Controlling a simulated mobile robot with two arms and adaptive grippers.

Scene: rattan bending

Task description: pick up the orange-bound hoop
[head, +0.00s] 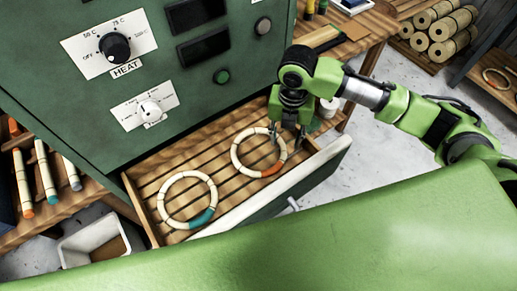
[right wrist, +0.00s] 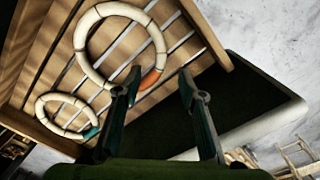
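The orange-bound hoop (head: 238,160) is a pale ring with an orange band. It lies on the slatted floor of the open drawer (head: 146,191), at the drawer's right part. My right gripper (head: 287,143) is open and empty over the hoop's far right side, pointing down. In the right wrist view the hoop (right wrist: 83,38) shows its orange band close to the left finger of the right gripper (right wrist: 160,80); the fingers appear to lie on either side of the rim, but I cannot tell their height above it. My left gripper is not in view.
A teal-bound hoop (head: 166,191) lies in the drawer's left part. The green heater cabinet (head: 190,95) rises behind the drawer, and the drawer's front panel (head: 318,165) stands on the near right side. A white bin (head: 92,240) stands at the lower left.

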